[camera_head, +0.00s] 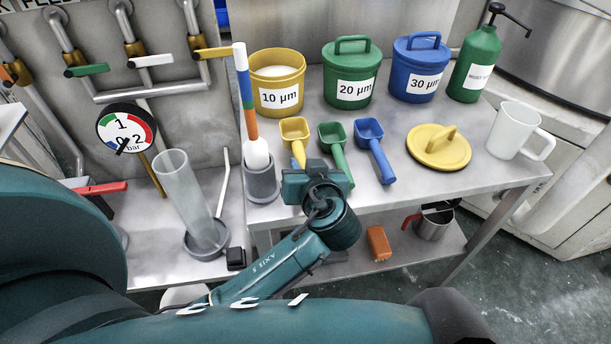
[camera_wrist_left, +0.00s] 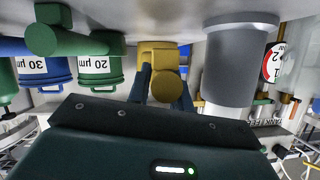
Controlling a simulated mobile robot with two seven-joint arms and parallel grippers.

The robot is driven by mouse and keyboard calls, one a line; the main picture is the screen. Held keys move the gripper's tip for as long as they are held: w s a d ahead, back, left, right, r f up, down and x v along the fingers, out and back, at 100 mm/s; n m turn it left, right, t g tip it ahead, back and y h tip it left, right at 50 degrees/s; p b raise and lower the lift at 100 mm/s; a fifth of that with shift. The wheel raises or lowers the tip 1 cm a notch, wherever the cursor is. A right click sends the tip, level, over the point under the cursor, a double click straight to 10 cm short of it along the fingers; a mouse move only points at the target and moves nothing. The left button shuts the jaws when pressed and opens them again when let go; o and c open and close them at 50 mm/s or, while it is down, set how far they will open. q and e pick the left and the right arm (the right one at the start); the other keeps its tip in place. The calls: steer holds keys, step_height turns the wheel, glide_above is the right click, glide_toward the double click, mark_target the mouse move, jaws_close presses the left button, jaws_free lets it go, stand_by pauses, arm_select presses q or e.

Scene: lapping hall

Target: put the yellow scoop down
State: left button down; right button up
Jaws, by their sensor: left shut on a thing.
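The yellow scoop (camera_head: 294,130) is at the front of the steel bench, its bowl pointing away and its handle toward my left gripper (camera_head: 302,168). The gripper is shut on the handle and hides part of it. In the left wrist view, which looks upside down, the yellow scoop (camera_wrist_left: 160,58) sits between the fingers of my left gripper (camera_wrist_left: 164,82), close to the bench top (camera_wrist_left: 150,15). I cannot tell whether the scoop touches the bench. My right gripper is not in view.
A green scoop (camera_head: 333,137) and a blue scoop (camera_head: 370,133) lie to the right. Behind stand the open yellow tub (camera_head: 278,100), green tub (camera_head: 350,90) and blue tub (camera_head: 418,85). A grey holder (camera_head: 261,183) is close on the left; a yellow lid (camera_head: 425,155) lies right.

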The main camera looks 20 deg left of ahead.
arm_select(q)
steer(key=shift+f, duration=1.5)
steer(key=shift+f, duration=0.2)
steer(key=c, duration=1.3)
jaws_free()
steer(key=shift+o, duration=0.2)
steer(key=shift+r, duration=0.1)
